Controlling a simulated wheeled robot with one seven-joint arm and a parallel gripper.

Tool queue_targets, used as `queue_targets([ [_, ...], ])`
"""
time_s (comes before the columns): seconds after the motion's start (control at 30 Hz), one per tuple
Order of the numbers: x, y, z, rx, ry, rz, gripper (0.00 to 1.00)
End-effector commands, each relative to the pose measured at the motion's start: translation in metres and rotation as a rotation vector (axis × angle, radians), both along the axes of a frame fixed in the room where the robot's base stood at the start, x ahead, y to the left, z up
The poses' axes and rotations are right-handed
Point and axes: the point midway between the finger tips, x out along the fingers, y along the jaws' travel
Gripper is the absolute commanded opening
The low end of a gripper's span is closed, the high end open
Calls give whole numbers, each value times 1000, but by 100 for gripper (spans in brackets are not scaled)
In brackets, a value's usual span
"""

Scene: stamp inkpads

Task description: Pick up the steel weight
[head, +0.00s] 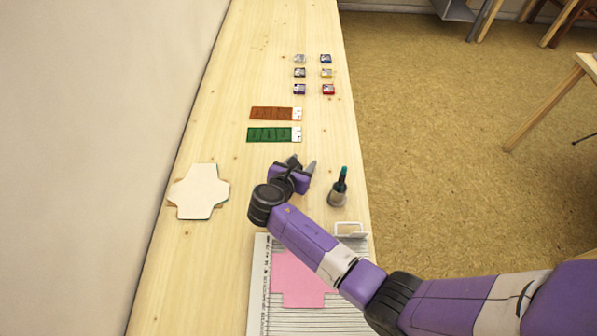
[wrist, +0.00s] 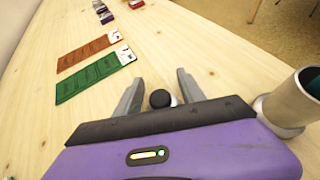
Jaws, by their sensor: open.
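In the wrist view a round black knob with a pale, shiny edge (wrist: 160,98) shows between my fingers, close to the palm. It looks like the top of the steel weight, but its body is mostly hidden by my gripper. My gripper (wrist: 160,77) is open, with one finger on each side of the knob; I cannot tell whether either touches it. In the head view my gripper (head: 303,161) is low over the table's middle, and the weight cannot be made out there behind it.
A metal cup (head: 337,198) with a teal-topped item stands close at right. Green (head: 270,134) and brown (head: 270,113) strips lie beyond, then several small inkpads (head: 327,89). A cream cross-shaped card (head: 199,190) lies left. A pink sheet (head: 296,280) lies on a lined board (head: 257,290) in front.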

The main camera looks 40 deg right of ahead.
Motion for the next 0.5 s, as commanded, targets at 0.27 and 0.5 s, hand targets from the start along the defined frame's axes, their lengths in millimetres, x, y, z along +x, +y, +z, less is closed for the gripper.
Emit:
queue_targets([
  [0.27, 0, 0, 0, 1, -1, 0, 27],
  [0.5, 0, 0, 0, 0, 0, 1, 0],
])
